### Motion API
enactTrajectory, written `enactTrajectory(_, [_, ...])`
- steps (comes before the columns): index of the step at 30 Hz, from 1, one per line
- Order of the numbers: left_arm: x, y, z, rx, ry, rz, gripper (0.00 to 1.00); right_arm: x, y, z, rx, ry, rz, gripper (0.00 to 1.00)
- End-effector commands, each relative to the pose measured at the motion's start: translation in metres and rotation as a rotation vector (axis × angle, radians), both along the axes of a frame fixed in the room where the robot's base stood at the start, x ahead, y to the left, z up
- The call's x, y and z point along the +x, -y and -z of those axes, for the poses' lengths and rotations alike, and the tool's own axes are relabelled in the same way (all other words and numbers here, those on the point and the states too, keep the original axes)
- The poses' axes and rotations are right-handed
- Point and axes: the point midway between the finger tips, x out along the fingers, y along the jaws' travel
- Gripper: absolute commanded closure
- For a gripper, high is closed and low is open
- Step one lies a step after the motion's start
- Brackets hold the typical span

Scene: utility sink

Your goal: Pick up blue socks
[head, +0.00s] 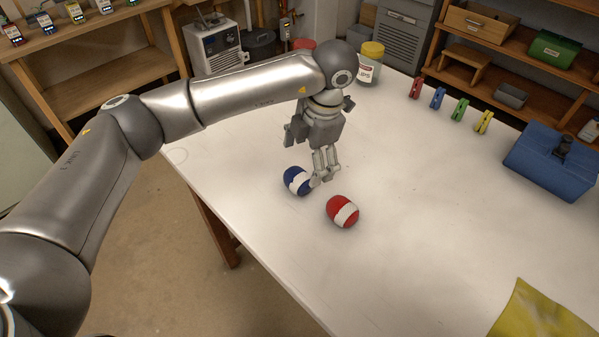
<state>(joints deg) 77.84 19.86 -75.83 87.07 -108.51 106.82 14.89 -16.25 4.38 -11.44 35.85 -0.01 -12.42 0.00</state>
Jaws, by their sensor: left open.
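The blue socks (292,176) are a rolled ball with a white band, resting on the white table near its left edge. My left gripper (308,162) is open just above and behind them. One finger reaches down at the right side of the blue socks and covers a little of them; I cannot tell whether it touches. The other finger is higher, to the upper left. My right gripper is not in view.
Red rolled socks (342,211) with a white band lie close by to the lower right. Several coloured clothespins (438,98), a yellow-lidded jar (369,66) and a blue toolbox (549,160) stand farther back. A yellow cloth (541,313) lies at the front right. The table's middle is clear.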

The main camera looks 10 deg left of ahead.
Motion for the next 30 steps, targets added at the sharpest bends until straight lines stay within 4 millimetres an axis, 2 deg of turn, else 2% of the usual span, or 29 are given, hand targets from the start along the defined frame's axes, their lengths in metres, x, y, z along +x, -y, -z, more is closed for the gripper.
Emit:
enactTrajectory(1, [0.000, -0.002, 0.007, -0.001, -0.003, -0.002, 0.12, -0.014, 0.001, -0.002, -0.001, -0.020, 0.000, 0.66])
enactTrajectory(3, [0.001, -0.003, 0.015, 0.000, -0.001, 0.000, 0.12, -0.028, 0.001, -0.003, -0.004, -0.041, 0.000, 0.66])
enactTrajectory(7, [0.001, -0.005, 0.024, -0.001, -0.001, 0.000, 0.12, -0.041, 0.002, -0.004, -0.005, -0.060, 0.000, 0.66])
enactTrajectory(11, [0.000, -0.012, 0.036, -0.001, -0.003, -0.002, 0.12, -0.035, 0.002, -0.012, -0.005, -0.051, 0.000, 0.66])
enactTrajectory(18, [0.001, -0.020, 0.068, -0.001, -0.001, 0.000, 0.12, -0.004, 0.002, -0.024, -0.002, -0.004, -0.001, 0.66])
enactTrajectory(26, [0.002, -0.021, 0.073, -0.001, 0.001, 0.000, 0.12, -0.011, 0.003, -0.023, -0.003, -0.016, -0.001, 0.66])
enactTrajectory(27, [0.002, -0.021, 0.073, -0.001, 0.001, 0.000, 0.14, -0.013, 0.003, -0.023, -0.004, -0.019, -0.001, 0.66])
enactTrajectory(30, [0.002, -0.021, 0.073, -0.001, 0.001, 0.000, 0.26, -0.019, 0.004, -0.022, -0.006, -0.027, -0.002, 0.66])
